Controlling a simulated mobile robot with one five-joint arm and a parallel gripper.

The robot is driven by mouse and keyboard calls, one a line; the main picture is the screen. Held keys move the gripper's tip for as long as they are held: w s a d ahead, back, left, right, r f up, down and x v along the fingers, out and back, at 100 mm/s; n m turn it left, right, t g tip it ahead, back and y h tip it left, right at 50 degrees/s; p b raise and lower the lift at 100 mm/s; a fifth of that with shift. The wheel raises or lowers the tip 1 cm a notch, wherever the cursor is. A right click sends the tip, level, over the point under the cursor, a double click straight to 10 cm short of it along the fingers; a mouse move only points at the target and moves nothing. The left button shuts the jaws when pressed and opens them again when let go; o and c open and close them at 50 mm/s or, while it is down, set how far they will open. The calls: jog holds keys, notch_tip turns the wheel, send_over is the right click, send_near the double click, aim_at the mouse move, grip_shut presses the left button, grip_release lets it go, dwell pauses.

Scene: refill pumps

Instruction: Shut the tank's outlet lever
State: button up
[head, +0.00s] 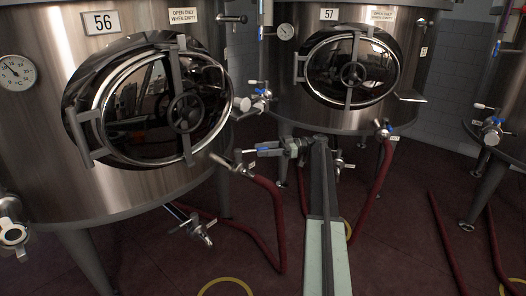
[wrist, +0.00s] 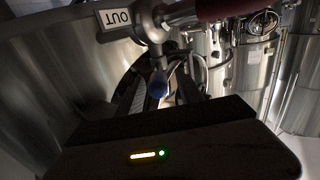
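Tank 56 (head: 45,120) stands at the left and tank 57 (head: 275,75) behind it to the right. In the wrist view, a metal valve (wrist: 150,25) with an OUT tag (wrist: 115,17) carries a lever with a blue end (wrist: 158,85), just beyond my gripper's dark body. A red hose (wrist: 220,8) runs from this valve. In the head view, my gripper (head: 288,149) is at the far end of my arm, in front of tank 57's lower edge, beside a blue handle (head: 263,150). Its fingers are too small and dark to tell open from shut, or whether they touch the lever.
Tank 56's lower valve (head: 235,166) has a red hose (head: 268,215) drooping to the floor. Another hosed valve (head: 384,130) is at tank 57's right. A valve (head: 198,232) sits low under tank 56.

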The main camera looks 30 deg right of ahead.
notch_tip(320, 180, up, 4)
jog(key=p, duration=0.3)
jog(key=shift+f+p, duration=0.15)
jog(key=shift+p, duration=0.25)
jog(key=s+a, duration=0.3)
jog(key=s, duration=0.4)
jog(key=s+a+r+p, duration=0.1)
jog(key=s+a, duration=0.3)
jog(key=s, duration=0.3)
jog(key=shift+s+r, duration=0.15)
jog(key=shift+s, duration=0.1)
